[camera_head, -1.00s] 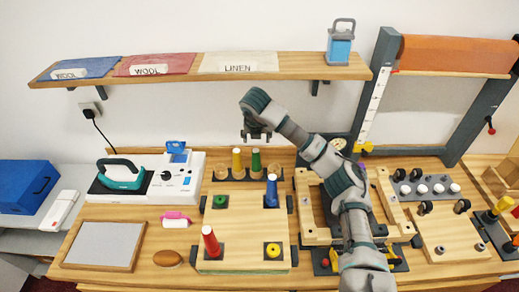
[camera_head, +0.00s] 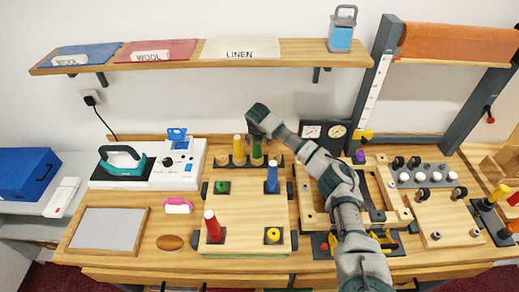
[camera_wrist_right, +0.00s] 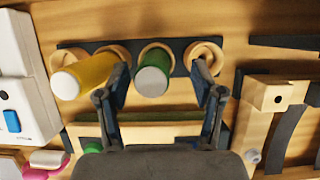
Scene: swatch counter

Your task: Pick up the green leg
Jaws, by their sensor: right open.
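The green leg (camera_head: 257,154) stands upright in a wooden cup of the dark rack, right of a yellow leg (camera_head: 238,149). My right gripper (camera_head: 258,136) is over the green leg from above and partly hides it. In the right wrist view the green leg (camera_wrist_right: 153,74) shows between the two open fingers of my right gripper (camera_wrist_right: 161,75), with gaps on both sides. The left finger is close to the yellow leg (camera_wrist_right: 85,76). My left gripper is not in view.
A wooden board (camera_head: 245,212) in front of the rack holds an upright blue leg (camera_head: 272,178) and a red leg (camera_head: 212,228). The iron station (camera_head: 165,172) stands left of the rack. A wooden frame (camera_head: 312,216) lies right of the board. The shelf (camera_head: 200,62) runs above.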

